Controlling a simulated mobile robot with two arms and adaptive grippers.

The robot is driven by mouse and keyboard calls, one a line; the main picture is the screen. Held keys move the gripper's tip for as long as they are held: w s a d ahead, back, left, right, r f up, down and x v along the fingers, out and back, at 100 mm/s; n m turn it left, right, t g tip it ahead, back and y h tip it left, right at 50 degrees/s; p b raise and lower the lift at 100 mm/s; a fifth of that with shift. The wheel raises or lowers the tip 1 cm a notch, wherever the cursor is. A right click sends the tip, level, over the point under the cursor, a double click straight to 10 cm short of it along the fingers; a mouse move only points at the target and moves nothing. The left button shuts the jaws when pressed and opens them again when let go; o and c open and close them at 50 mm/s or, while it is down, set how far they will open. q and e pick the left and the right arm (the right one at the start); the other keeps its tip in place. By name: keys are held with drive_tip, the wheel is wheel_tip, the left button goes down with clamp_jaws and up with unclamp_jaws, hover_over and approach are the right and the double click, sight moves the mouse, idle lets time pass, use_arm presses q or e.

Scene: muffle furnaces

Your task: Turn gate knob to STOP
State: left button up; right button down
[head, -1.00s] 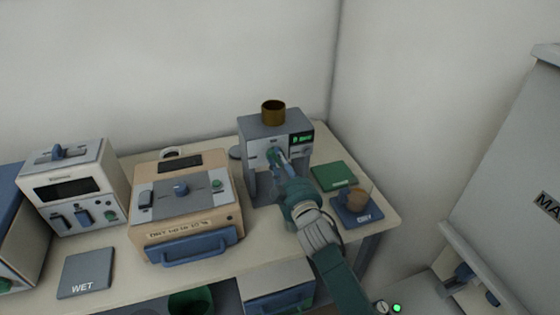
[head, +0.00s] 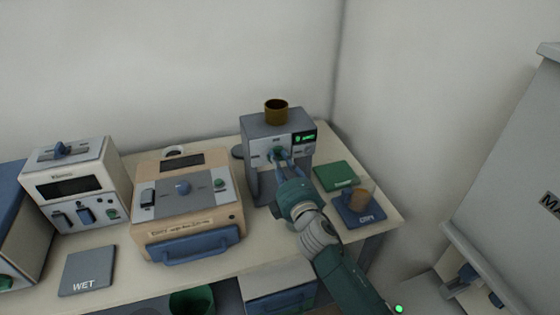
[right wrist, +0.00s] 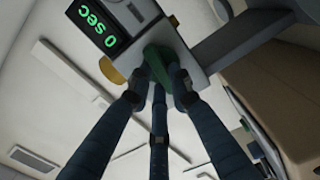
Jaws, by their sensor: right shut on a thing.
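The grey machine (head: 258,150) at the back right of the bench has a brass-coloured cup (head: 276,112) on top and a small display with green text (head: 304,138). Its green gate knob (head: 277,154) is on the front face, partly hidden by my fingers. My right gripper (head: 284,160) reaches up to the knob and is shut on it. In the right wrist view the fingers of the gripper (right wrist: 160,88) close around the green knob (right wrist: 168,64), and the display (right wrist: 97,27) reads "0 sec", seen tilted. The knob's position marks are not legible. My left gripper is not in view.
Right of the machine lie a green pad (head: 336,177) and a blue pad (head: 352,214) with a brown cup (head: 358,199). A beige device (head: 190,226) with a blue handle stands to the left. A grey WET pad (head: 86,271) lies at the front left.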

drive_tip(key=shift+f+n, duration=0.1)
drive_tip(key=shift+n, duration=0.8)
drive_tip(key=c, duration=1.6)
unclamp_jaws()
drive_tip(key=shift+o, duration=0.2)
drive_tip(key=v, duration=1.2)
